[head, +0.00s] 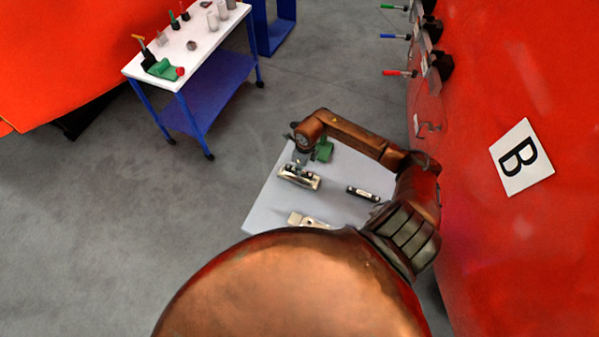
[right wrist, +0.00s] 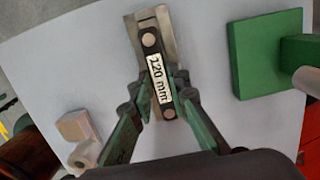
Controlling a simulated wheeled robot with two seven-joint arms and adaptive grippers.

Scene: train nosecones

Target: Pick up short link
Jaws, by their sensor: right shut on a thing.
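My right gripper (head: 300,168) reaches down over the small grey table. In the right wrist view its green fingers (right wrist: 164,88) are shut on a dark link (right wrist: 149,40) with a white label reading "120 mm". A silver metal plate (right wrist: 165,30) shows beneath or behind the link; it also shows under the gripper in the head view (head: 290,177). I cannot tell whether the link is clear of the plate. A second dark bar with a pale label (head: 363,193) lies apart to the right; its label is too small to read. My left gripper is not in view.
A green block (right wrist: 265,50) stands beside the gripper on the grey table (head: 262,212). A pale bracket (head: 308,220) lies near the front. A red body with a "B" sign (head: 521,157) rises at right. A white-topped cart (head: 190,45) with tools stands back left.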

